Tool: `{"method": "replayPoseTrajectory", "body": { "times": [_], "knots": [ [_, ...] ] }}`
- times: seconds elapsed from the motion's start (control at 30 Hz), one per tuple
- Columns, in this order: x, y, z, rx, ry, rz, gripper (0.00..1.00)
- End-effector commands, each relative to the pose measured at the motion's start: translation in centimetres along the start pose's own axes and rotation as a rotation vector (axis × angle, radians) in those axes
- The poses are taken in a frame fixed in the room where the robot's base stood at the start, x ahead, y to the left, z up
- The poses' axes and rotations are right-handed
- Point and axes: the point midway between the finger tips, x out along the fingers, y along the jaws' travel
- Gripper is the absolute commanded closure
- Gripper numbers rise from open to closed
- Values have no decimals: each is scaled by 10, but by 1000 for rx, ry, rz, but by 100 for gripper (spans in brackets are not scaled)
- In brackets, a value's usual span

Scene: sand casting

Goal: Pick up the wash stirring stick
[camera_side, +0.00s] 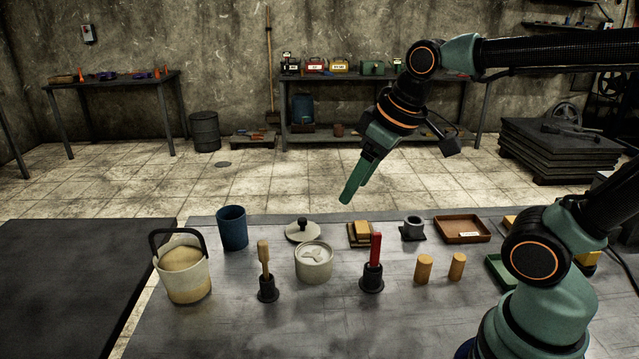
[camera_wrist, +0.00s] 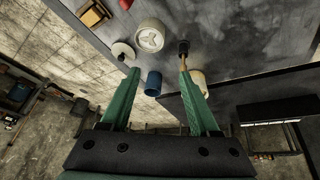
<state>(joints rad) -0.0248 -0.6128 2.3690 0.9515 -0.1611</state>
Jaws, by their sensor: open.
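The wash stirring stick, which I take to be the pale wooden stick (camera_side: 264,257), stands upright in a black holder (camera_side: 268,288) on the table. It also shows in the wrist view (camera_wrist: 184,62), partly behind the right finger. My gripper (camera_side: 354,190) is above the table, to the right of the stick and well above it, pointing down and left. In the wrist view my gripper (camera_wrist: 159,76) has its green fingers wide apart with nothing held between them.
A bucket (camera_side: 185,285) with a raised handle stands left of the stick, and a blue cup (camera_side: 232,228) behind it. A white pot (camera_side: 314,264) and a red-handled tool (camera_side: 376,250) in a holder stand to the right. The table front is clear.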

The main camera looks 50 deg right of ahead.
Motion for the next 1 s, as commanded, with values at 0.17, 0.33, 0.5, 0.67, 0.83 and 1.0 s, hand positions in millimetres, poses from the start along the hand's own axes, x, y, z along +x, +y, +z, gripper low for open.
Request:
{"method": "replayPoseTrajectory", "body": {
  "times": [0.17,0.33,0.5,0.67,0.83,1.0],
  "knots": [
    [6,-9,-40,-309,-96,-47,38],
    [21,-21,-76,-615,-174,-111,38],
    [46,-36,-106,-917,-241,-196,38],
    [72,-51,-125,-1162,-286,-279,38],
    [90,-62,-134,-1319,-306,-339,38],
    [101,-65,-133,-1365,-312,-358,38]
  ]
}}
